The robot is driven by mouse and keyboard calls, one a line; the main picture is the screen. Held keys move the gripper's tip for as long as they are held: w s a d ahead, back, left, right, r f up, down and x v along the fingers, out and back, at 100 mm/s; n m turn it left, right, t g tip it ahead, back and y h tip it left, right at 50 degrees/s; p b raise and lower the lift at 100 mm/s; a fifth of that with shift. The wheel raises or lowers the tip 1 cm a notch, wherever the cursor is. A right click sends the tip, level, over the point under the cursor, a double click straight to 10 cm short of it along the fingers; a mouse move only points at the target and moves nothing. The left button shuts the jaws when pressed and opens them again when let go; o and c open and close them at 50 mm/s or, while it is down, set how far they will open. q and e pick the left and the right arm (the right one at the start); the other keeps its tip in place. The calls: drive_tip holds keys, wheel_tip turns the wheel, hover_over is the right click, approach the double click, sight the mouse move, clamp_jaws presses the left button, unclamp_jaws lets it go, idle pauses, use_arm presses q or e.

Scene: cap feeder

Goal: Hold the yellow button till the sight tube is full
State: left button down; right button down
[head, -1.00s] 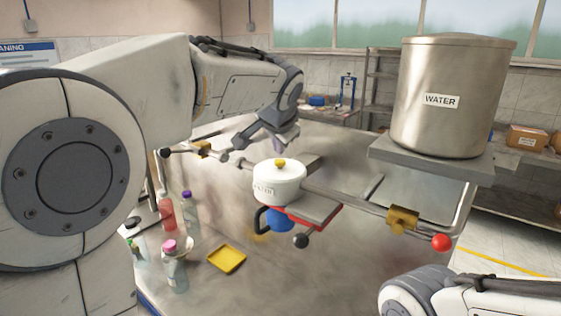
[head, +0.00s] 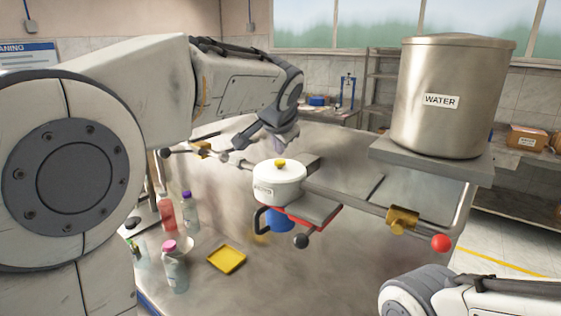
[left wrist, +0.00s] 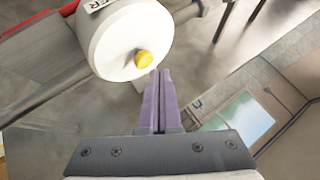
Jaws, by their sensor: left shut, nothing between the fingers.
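The yellow button (head: 280,162) sits on top of a white round housing (head: 278,184) at the middle of the pipe. The button also shows in the left wrist view (left wrist: 143,59). I cannot make out a sight tube in either view. My right gripper is out of view; only part of that arm shows at lower right.
A steel water tank (head: 451,98) stands on a shelf at right. The pipe carries a brass valve (head: 402,218) and a red ball (head: 441,243). A blue cup (head: 279,219) is below the housing. Bottles (head: 173,268) and a yellow tray (head: 227,260) are at lower left.

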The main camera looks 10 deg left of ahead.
sight(279, 163)
use_arm(q)
drive_tip(key=shift+f, duration=0.1)
idle(0.3)
drive_tip(key=shift+f+b, duration=0.3)
drive_tip(key=shift+b, duration=0.1)
drive_tip(key=shift+f+b, duration=0.5)
drive_tip(key=shift+f, duration=0.05)
idle(0.5)
drive_tip(key=shift+r, duration=0.15)
idle(1.0)
drive_tip(key=shift+r+p, duration=0.85)
wheel_tip(279, 163, up, 5)
drive_tip(key=p, duration=0.4)
